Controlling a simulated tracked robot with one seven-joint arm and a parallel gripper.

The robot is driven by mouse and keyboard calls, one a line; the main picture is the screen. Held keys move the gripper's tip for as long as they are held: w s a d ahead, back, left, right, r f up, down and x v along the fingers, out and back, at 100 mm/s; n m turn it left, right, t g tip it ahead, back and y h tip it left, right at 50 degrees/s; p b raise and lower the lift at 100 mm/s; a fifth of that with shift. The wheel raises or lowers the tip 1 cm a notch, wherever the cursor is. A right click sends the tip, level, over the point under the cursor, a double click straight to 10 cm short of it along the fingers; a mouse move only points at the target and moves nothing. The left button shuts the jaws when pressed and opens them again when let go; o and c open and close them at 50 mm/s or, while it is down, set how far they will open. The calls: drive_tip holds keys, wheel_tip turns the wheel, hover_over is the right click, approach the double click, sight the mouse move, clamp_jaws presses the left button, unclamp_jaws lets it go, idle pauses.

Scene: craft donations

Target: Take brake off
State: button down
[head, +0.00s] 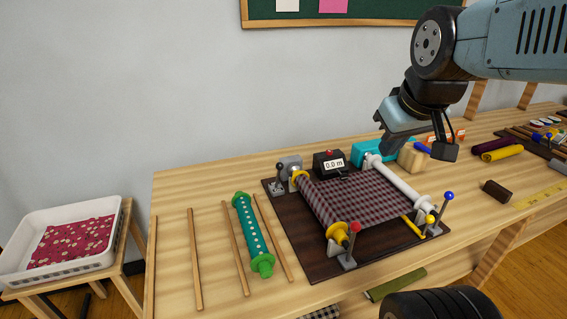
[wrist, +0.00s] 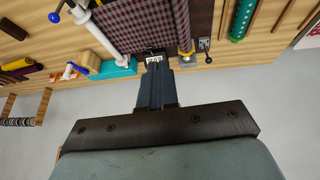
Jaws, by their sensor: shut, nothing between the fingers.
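A winding machine stands on a dark board (head: 301,258), with checked maroon cloth (head: 350,200) between a roll at left and a white roller (head: 398,181) at right. A red-knobbed lever (head: 353,232) stands at the front. Yellow-knobbed (head: 430,219) and blue-knobbed (head: 447,199) levers stand at the front right. A small dark-knobbed lever (head: 278,186) is at the back left; a similar one shows in the wrist view (wrist: 205,46). I cannot tell which is the brake. My gripper (head: 384,147) is shut and empty, raised above the machine's back, apart from every lever; its fingers (wrist: 156,75) partly cover the counter in the wrist view.
A black counter (head: 330,165) reading 0.0 m and a teal box (head: 368,152) stand behind the cloth. A green-ended teal roller (head: 252,234) and several wooden sticks lie at left. A white basket (head: 68,265) stands on a lower stand. Fabric rolls (head: 497,146) lie at right.

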drive_tip(key=w+a+f+n+y, duration=0.1)
drive_tip(key=w+a+f+n, duration=0.5)
drive_tip(key=w+n, duration=0.2)
drive_tip(key=w+a+f+n+g+y, duration=0.1)
drive_tip(key=w+a+f+n, duration=0.5)
drive_tip(key=n, duration=0.7)
drive_tip(key=shift+w+a, duration=0.7)
drive_tip(key=shift+w, duration=0.7)
drive_tip(key=shift+f, duration=0.15)
approach(278, 176)
drive_tip(key=shift+s+d+f, duration=0.1)
drive_tip(key=shift+f, duration=0.55)
drive_tip(key=shift+s+d+f, duration=0.1)
drive_tip(key=shift+f, duration=0.6)
drive_tip(key=shift+w, duration=0.1)
